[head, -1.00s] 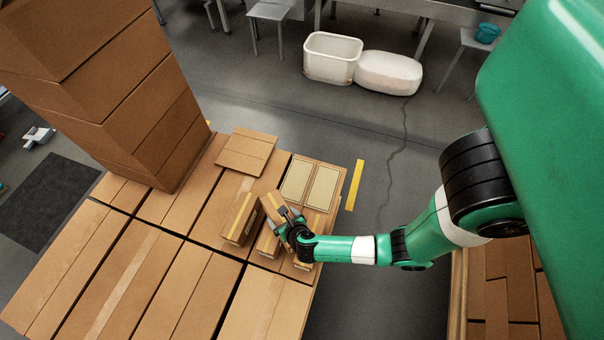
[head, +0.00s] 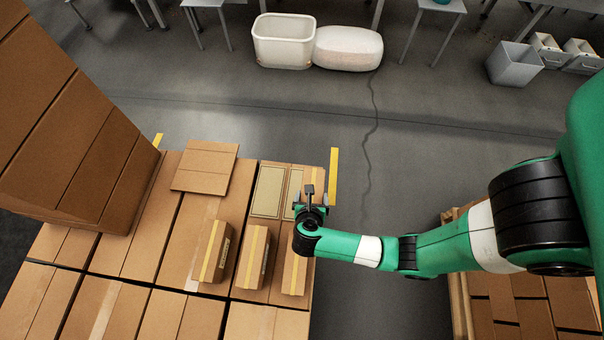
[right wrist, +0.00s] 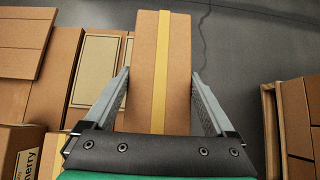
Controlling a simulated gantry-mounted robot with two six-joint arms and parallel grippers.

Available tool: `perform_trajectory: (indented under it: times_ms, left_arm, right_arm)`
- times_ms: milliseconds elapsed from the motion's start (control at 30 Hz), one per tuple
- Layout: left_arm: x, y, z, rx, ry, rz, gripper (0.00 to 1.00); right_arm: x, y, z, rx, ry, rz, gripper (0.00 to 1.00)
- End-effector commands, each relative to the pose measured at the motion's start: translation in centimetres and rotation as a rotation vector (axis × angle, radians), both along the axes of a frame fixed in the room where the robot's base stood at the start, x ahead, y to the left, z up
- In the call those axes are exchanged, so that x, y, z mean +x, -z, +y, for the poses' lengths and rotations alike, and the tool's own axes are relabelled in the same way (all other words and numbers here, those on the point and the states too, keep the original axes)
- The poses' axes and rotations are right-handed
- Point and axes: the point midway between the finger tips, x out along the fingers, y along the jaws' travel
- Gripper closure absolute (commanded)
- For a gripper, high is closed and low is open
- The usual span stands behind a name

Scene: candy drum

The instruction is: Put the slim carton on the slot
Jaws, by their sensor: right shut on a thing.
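My right gripper (head: 311,203) is shut on the slim carton (head: 315,176), a brown box with a yellow tape strip. In the right wrist view the carton (right wrist: 147,60) stands between the two fingers (right wrist: 160,78), long side pointing away. In the head view it is beside the pile's right edge, partly hidden by the gripper. Two pale, dark-edged rectangular slots lie on the pile: the left slot (head: 267,190) is bare, and the right slot (head: 296,186) is partly covered by the gripper. The left slot also shows in the right wrist view (right wrist: 97,70). My left gripper is not in view.
Three taped cartons stand on the pile in front of the slots: left (head: 212,255), middle (head: 252,257) and right (head: 295,272). A flat brown board (head: 205,167) lies behind them. A tall stack of boxes (head: 70,130) rises at the left. Open floor lies to the right.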

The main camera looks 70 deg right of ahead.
Motion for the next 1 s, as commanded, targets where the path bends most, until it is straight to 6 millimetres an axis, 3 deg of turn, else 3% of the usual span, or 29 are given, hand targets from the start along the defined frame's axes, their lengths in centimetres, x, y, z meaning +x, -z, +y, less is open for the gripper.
perform_trajectory:
  times_ms: [33,233,433,733,1000]
  left_arm:
    - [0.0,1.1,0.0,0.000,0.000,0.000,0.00]
    - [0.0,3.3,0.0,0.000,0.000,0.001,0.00]
    - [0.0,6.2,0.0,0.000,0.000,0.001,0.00]
    - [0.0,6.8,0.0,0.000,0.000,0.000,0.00]
    - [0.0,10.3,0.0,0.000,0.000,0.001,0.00]
  right_arm:
    - [0.7,1.0,-1.0,0.000,0.007,-0.003,0.97]
    - [3.5,2.9,-4.1,-0.001,0.006,-0.002,0.97]
    - [5.4,6.7,-6.3,-0.002,0.002,-0.001,0.97]
    - [6.2,7.6,-7.1,-0.002,-0.001,-0.001,0.97]
    - [6.5,11.6,-7.6,-0.001,-0.002,0.000,0.97]
